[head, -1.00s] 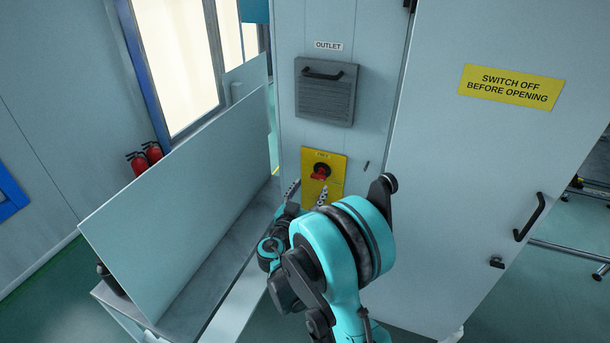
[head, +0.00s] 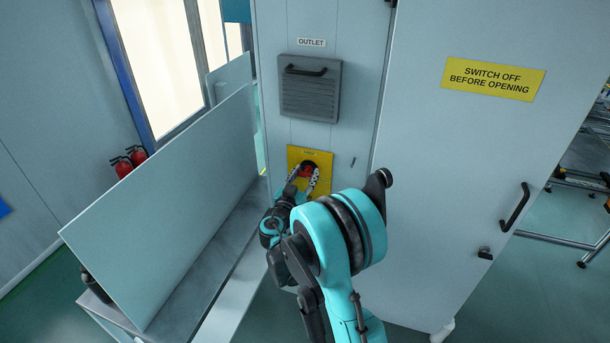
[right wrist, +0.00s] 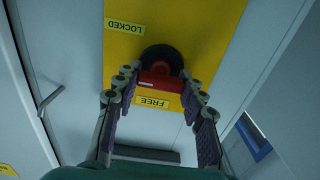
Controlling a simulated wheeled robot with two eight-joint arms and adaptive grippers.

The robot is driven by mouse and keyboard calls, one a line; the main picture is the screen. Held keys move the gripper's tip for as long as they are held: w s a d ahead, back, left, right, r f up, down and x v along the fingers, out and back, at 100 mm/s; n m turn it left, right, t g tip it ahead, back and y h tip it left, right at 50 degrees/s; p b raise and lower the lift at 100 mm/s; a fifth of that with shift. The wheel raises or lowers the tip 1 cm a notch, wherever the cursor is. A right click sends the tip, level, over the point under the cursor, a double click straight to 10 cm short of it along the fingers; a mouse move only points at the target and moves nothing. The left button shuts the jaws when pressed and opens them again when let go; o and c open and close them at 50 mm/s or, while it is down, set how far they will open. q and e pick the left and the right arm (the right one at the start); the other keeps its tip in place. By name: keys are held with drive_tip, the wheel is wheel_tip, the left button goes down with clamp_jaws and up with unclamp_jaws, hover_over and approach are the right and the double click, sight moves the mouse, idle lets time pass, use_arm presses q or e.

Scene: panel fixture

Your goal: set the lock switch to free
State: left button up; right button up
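The lock switch (head: 307,167) is a red handle on a black round base, on a yellow plate (head: 295,154) on the cabinet's narrow face. In the right wrist view the red handle (right wrist: 160,79) lies across the picture. The FREE label (right wrist: 153,101) is below it and the LOCKED label (right wrist: 124,27) is at upper left, both upside down. My right gripper (head: 304,177) is open at the switch. In the right wrist view its fingertips (right wrist: 158,76) stand on either side of the handle; I cannot tell whether they touch it. My left gripper is not in view.
A grey outlet box with a handle (head: 310,88) is above the switch. The large cabinet door (head: 430,190) with a black handle (head: 515,207) stands to the right. A slanted pale panel (head: 160,215) on a bench is at the left, close to my right arm.

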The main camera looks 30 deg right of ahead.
drive_tip(key=shift+n, duration=0.4)
drive_tip(key=n+b, duration=0.1)
drive_tip(key=n, duration=0.2)
drive_tip(key=shift+f, duration=0.1)
drive_tip(key=n+b, duration=0.2)
drive_tip(key=n, duration=0.3)
drive_tip(key=shift+w+a, duration=0.1)
drive_tip(key=n, duration=0.5)
drive_tip(key=shift+b, duration=0.4)
drive_tip(key=n, duration=0.4)
drive_tip(key=shift+b, duration=0.35)
drive_tip(key=o, duration=1.2)
